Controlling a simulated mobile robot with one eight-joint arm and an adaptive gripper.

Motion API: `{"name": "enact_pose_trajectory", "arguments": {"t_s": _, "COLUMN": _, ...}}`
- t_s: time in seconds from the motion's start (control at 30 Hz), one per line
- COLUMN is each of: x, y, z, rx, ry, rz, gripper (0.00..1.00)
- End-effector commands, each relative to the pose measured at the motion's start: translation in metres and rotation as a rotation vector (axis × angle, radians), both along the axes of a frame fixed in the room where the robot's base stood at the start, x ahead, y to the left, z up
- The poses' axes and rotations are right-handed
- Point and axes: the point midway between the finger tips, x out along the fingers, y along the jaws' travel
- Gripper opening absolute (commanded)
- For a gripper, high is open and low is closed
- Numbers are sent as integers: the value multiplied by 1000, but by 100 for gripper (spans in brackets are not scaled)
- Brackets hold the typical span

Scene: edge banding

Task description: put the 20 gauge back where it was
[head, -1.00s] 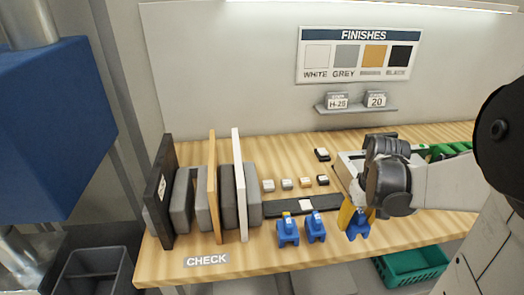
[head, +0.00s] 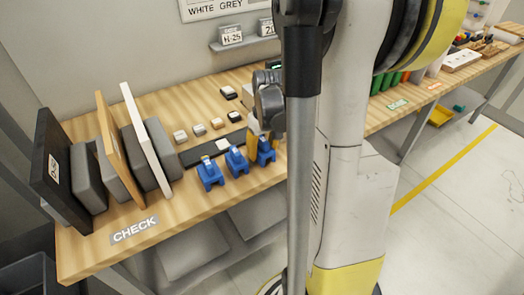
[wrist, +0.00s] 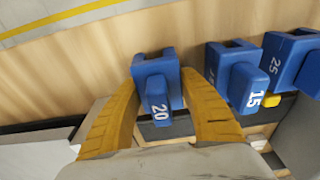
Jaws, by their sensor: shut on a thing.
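The blue 20 gauge (wrist: 157,88) is between the two yellow fingers of my gripper (wrist: 160,115) in the wrist view, its number facing the camera. My gripper (head: 262,140) is shut on it. In the head view, the held gauge (head: 267,152) is at the right end of a row of blue gauges near the table's front edge. The 15 gauge (wrist: 243,80) is beside it, apart from the fingers, and the 25 gauge (wrist: 290,58) lies beyond. They also show in the head view, the 15 (head: 236,161) and the 25 (head: 209,174). I cannot tell whether the held gauge touches the table.
A dark strip (head: 195,155) lies behind the gauges, with small sample blocks (head: 199,130) behind it. Upright black, orange and white boards (head: 147,140) and grey blocks stand at left by the CHECK label (head: 134,230). My arm hides the table's middle.

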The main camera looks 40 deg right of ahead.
Motion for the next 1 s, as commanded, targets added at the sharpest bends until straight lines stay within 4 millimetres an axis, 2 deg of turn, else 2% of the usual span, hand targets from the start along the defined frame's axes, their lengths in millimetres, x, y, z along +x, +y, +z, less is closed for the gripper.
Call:
{"name": "enact_pose_trajectory", "arguments": {"t_s": 0.07, "x": 0, "y": 0, "z": -4, "rx": 0, "ry": 0, "rz": 0, "gripper": 12}}
{"name": "enact_pose_trajectory", "arguments": {"t_s": 0.1, "x": 0, "y": 0, "z": -3, "rx": 0, "ry": 0, "rz": 0, "gripper": 58}}
{"name": "enact_pose_trajectory", "arguments": {"t_s": 0.13, "x": 0, "y": 0, "z": -3, "rx": 0, "ry": 0, "rz": 0, "gripper": 66}}
{"name": "enact_pose_trajectory", "arguments": {"t_s": 0.43, "x": 0, "y": 0, "z": -2, "rx": 0, "ry": 0, "rz": 0, "gripper": 66}}
{"name": "enact_pose_trajectory", "arguments": {"t_s": 0.57, "x": -1, "y": 0, "z": 9, "rx": 0, "ry": 0, "rz": 0, "gripper": 66}}
{"name": "enact_pose_trajectory", "arguments": {"t_s": 1.0, "x": -12, "y": 3, "z": 101, "rx": 0, "ry": 0, "rz": 0, "gripper": 66}}
